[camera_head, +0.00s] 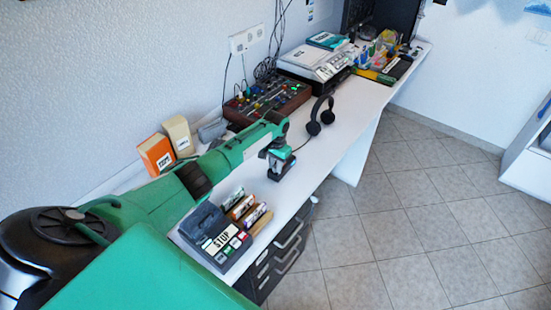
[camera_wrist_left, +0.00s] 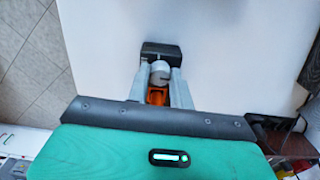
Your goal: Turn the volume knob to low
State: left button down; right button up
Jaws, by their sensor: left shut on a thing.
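The volume knob (camera_wrist_left: 160,70) is a pale grey cylinder in the left wrist view. It sits between the two fingers of my left gripper (camera_wrist_left: 160,76), which are shut on its sides. Behind it is a small dark box (camera_wrist_left: 160,49), with an orange part (camera_wrist_left: 156,95) showing between the fingers. In the head view my left gripper (camera_head: 277,158) reaches down to the dark box (camera_head: 282,171) on the white counter, and it mostly hides the knob. The knob's marks and setting cannot be read. My right gripper is not in view.
A dark keypad device (camera_head: 215,236) with small packets stands at the counter's near end. Black headphones (camera_head: 315,121) and a wooden-sided mixer (camera_head: 268,101) are farther along. Orange (camera_head: 157,153) and beige (camera_head: 179,135) boxes stand by the wall. Bare counter lies around the dark box.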

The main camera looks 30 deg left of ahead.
pick_arm(q)
jog(key=n+p, duration=0.3)
jog(key=n, duration=0.2)
jog(key=shift+r+n+p, duration=0.2)
jog(key=shift+n+p, duration=0.1)
jog(key=shift+p, duration=0.1)
jog(key=n+p, duration=0.2)
jog(key=n, duration=0.3)
jog(key=n+p, duration=0.1)
jog(key=n, duration=0.3)
jog(key=shift+f+n+p, duration=0.1)
jog(key=shift+n+p, duration=0.3)
jog(key=n, duration=0.4)
jog(key=shift+p, duration=0.35)
jog(key=c, duration=1.2)
grip_release()
